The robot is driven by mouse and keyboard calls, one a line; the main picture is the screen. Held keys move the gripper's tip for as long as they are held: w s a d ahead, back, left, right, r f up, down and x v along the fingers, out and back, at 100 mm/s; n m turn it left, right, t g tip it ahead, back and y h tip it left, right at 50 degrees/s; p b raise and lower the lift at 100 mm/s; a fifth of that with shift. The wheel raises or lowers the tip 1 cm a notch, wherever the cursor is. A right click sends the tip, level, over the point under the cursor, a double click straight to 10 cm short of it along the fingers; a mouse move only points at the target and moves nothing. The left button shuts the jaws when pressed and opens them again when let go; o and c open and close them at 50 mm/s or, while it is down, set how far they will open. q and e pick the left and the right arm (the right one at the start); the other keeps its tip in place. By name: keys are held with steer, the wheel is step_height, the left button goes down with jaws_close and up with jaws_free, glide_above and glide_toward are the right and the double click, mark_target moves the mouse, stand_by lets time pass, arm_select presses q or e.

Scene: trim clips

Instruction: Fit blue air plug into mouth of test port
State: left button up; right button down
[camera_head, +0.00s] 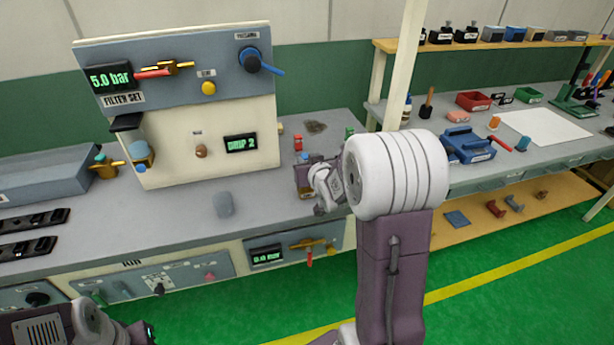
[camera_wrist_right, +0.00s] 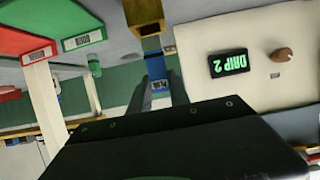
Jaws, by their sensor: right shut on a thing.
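My right gripper (camera_head: 327,180) is over the bench at the middle of the head view, beside a brown, brass-coloured fitting (camera_head: 302,176) that looks like the test port. A small patch of blue (camera_head: 304,157) shows just above that fitting.
A red plug (camera_head: 298,143) and a green plug (camera_head: 349,133) stand on the bench near the right gripper. A panel with a DRIP 2 display (camera_head: 241,143) rises behind. The bench between is clear.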

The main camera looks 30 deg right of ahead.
step_height(320, 180, down, 4)
steer(key=shift+r+b, duration=0.1)
steer(key=shift+b, duration=0.3)
steer(key=shift+s+f, duration=0.1)
steer(key=shift+f, duration=0.2)
steer(key=c, duration=1.2)
jaws_free()
steer(key=shift+r, duration=0.1)
steer(key=shift+r, duration=0.1)
